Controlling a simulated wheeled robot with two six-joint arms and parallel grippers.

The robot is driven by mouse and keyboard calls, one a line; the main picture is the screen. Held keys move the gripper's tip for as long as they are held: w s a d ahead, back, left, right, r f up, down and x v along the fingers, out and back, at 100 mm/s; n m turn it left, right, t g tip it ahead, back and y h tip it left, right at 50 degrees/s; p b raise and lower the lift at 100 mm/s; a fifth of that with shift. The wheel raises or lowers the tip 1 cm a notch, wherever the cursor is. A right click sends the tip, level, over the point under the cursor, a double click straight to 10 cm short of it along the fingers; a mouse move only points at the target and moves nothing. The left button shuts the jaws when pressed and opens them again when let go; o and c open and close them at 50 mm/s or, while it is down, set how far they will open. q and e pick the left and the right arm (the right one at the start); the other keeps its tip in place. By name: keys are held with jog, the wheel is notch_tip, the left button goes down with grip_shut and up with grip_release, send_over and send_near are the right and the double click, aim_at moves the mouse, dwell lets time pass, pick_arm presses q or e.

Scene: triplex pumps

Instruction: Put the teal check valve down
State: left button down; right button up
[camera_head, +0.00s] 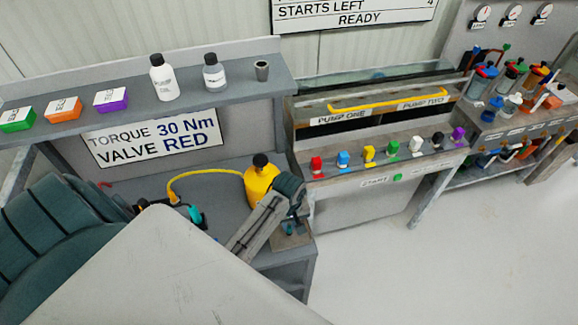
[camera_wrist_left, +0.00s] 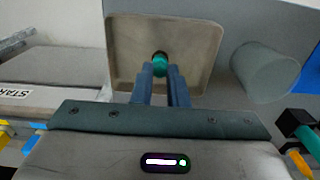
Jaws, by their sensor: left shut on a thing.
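The teal check valve (camera_wrist_left: 160,62) shows in the left wrist view between the fingertips of my left gripper (camera_wrist_left: 161,72), which is shut on it. The fingers hide part of the valve. It is over a shallow beige tray (camera_wrist_left: 196,42); I cannot tell whether it touches the tray floor. In the head view my left gripper (camera_head: 293,227) is low over the tray (camera_head: 292,241) at the right end of the grey bench, and the valve cannot be made out there. My right gripper is not in view.
A grey cylinder (camera_wrist_left: 265,70) stands right of the tray in the wrist view. Several coloured blocks line the pump bench (camera_head: 385,165) to the right.

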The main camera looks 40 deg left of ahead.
pick_arm(q)
jog(key=shift+s+f, duration=0.1)
jog(key=shift+f, duration=0.15)
jog(key=c, duration=1.4)
grip_release()
jog(key=shift+c, duration=0.2)
